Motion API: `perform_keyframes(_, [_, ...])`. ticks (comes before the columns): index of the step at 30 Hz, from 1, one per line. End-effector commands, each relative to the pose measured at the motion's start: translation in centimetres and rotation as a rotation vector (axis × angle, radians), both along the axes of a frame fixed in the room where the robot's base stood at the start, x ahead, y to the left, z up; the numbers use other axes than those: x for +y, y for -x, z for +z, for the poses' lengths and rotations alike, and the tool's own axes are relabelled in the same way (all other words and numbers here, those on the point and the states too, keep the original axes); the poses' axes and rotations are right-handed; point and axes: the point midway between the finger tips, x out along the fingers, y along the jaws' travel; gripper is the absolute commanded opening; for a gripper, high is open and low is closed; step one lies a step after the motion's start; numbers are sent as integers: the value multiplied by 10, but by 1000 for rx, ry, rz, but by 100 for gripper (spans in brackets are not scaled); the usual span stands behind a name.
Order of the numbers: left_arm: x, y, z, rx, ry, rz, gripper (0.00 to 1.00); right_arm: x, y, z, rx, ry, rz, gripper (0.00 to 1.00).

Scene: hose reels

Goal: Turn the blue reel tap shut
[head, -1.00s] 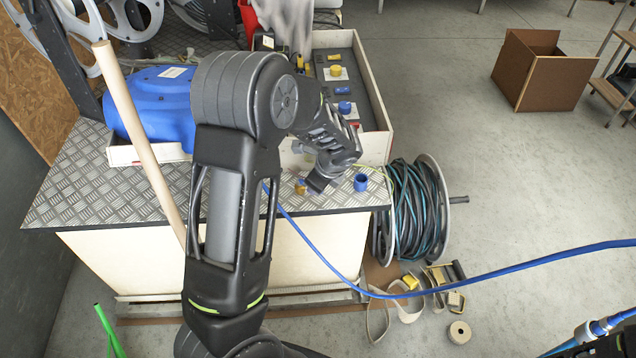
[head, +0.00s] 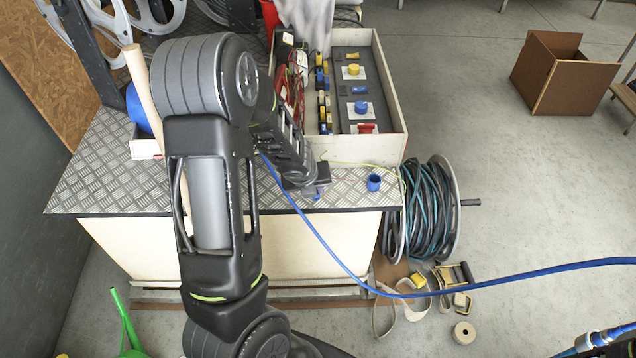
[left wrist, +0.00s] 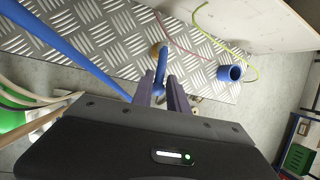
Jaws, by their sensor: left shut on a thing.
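My left gripper (head: 318,191) is low over the front edge of the metal-topped bench (head: 110,175). In the left wrist view its fingers (left wrist: 162,92) are shut on the blue tap handle (left wrist: 160,66), a narrow blue lever. A round brass part (left wrist: 155,49) shows at the handle's far end. In the head view, the gripper hides most of the tap; a little blue shows below the fingers. The blue reel (head: 137,108) is mostly hidden behind my left arm. No fingers of my right gripper show.
A blue cup-like piece (head: 374,182) stands right of the gripper, also in the left wrist view (left wrist: 230,73). A blue hose (head: 450,290) crosses to the right. A box of electrical parts (head: 390,95) stands behind. A cable reel (head: 430,210) and straps lie on the floor.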

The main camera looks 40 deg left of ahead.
Motion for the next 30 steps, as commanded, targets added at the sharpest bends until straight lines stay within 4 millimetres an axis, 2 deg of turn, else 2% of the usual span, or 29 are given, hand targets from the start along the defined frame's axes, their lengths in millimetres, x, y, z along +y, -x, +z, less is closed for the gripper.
perform_keyframes(18, [1,5,-3,8,3,-54,0,0,1,4,3,2,-1,36])
perform_keyframes(19, [1,5,-3,9,3,-54,22,0,1,4,3,2,-1,36])
perform_keyframes(24, [2,4,-3,6,1,-54,35,0,1,4,3,2,-1,36])
perform_keyframes(30, [3,3,-2,4,1,-53,35,0,1,4,3,2,-1,36])
